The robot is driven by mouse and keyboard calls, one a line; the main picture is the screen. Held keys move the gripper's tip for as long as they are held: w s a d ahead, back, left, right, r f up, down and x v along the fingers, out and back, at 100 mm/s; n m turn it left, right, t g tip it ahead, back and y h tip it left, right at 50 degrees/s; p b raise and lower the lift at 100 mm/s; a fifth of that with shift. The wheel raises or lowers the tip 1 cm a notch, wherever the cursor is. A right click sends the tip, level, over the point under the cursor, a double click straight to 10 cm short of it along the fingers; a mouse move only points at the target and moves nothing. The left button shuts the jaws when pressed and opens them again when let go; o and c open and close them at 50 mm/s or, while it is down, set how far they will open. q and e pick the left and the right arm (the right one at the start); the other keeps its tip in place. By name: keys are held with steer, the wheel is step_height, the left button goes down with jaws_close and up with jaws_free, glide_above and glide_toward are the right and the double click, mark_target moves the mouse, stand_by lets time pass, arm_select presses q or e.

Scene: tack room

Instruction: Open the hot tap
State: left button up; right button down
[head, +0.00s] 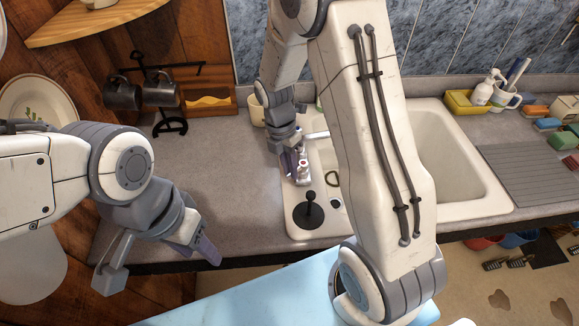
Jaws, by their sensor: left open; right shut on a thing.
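The chrome tap (304,170) stands at the left rim of the white sink (452,150), with its spout reaching over the basin. My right gripper (293,163) is at the tap from above and is shut on part of it, apparently a handle. The fingers hide the held part, and I cannot make out a hot mark. My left gripper (160,258) is open and empty, low over the front edge of the counter (222,200), well apart from the tap.
A black plunger-like stopper (310,211) stands on the sink's front left corner. A mug rack (170,127) with dark mugs is at the back left. A yellow tub (466,103) and soap bottle (482,92) stand behind the sink. My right arm hides part of the basin.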

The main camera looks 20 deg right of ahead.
steer(key=shift+w+r, duration=0.1)
steer(key=shift+w, duration=0.05)
steer(key=c, duration=0.9)
jaws_free()
steer(key=shift+o, duration=0.2)
step_height(320, 180, up, 10)
steer(key=w+a+b, duration=0.1)
steer(key=b, duration=0.1)
steer(key=shift+w, duration=0.3)
steer(key=shift+r, duration=0.1)
